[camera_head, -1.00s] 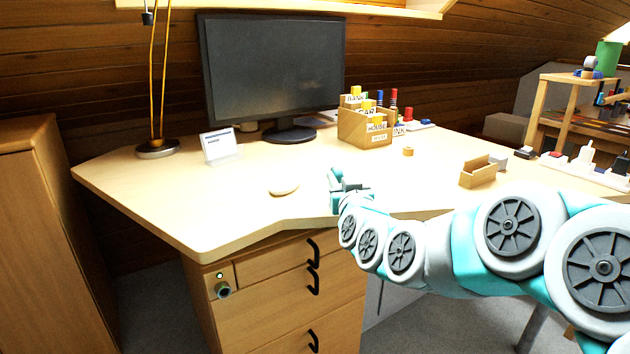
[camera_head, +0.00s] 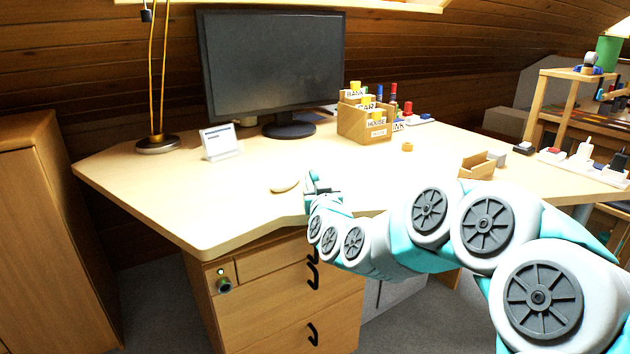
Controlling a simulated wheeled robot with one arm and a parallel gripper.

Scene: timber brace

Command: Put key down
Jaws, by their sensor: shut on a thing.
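My gripper (camera_head: 318,185) is low over the front edge of the desk (camera_head: 240,210), just right of the white mouse (camera_head: 285,184). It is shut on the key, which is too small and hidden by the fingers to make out. I cannot tell whether the key touches the desktop.
A monitor (camera_head: 270,70), a card stand (camera_head: 220,142) and a lamp base (camera_head: 157,144) stand further back. The desktop's left part is clear. A drawer lock (camera_head: 223,286) is below.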

